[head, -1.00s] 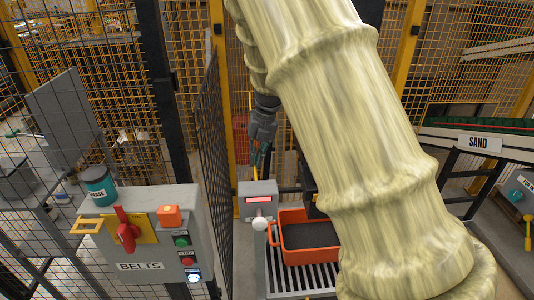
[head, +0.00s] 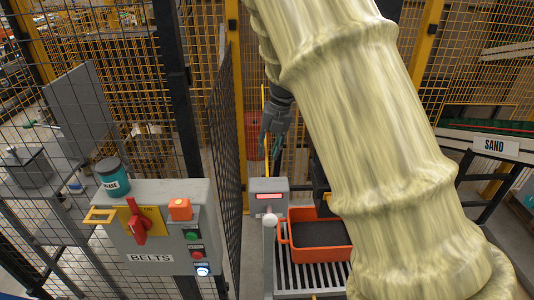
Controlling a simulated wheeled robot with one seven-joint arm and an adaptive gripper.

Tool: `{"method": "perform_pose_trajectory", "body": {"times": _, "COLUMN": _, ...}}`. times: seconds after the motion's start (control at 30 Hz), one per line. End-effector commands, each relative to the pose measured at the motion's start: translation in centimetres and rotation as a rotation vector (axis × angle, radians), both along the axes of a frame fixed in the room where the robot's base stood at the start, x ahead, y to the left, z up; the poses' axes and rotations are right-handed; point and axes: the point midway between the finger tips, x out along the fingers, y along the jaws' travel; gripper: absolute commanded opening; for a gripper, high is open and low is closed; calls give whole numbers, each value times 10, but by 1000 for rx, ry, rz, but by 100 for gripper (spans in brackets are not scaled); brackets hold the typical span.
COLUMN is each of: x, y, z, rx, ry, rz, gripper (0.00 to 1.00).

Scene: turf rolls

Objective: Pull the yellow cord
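The yellow cord (head: 263,97) is a thin upright line in the middle of the head view. It runs down beside my gripper, and a short yellow piece shows at the fingers. My gripper (head: 270,148) is dark grey and points down at the cord, above a grey box with a red display. The fingers are small and partly overlap the cord. I cannot tell whether they close on it or only stand beside it. My pale, sleeve-covered arm hides much of the area to the right.
A grey BELTS control box (head: 150,240) with a red switch and several buttons stands at the front left, with a teal tub (head: 113,178) on it. An orange-red bin (head: 325,255) of dark material sits on a grate. Black mesh fence (head: 222,150) stands left of my gripper.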

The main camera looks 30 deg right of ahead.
Motion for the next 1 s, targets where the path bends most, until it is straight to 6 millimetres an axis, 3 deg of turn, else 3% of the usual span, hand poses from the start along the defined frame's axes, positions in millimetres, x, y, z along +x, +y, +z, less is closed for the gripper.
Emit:
{"method": "perform_pose_trajectory", "body": {"times": 0.3, "x": -3, "y": -10, "z": 59, "rx": -2, "ry": -3, "rz": 1, "gripper": 30}}
{"method": "perform_pose_trajectory", "body": {"times": 0.5, "x": -6, "y": -15, "z": 85, "rx": -1, "ry": 0, "rz": 2, "gripper": 30}}
{"method": "perform_pose_trajectory", "body": {"times": 0.7, "x": -7, "y": -17, "z": 96, "rx": 0, "ry": 1, "rz": 1, "gripper": 30}}
{"method": "perform_pose_trajectory", "body": {"times": 1.0, "x": -7, "y": -17, "z": 98, "rx": 0, "ry": 1, "rz": 1, "gripper": 30}}
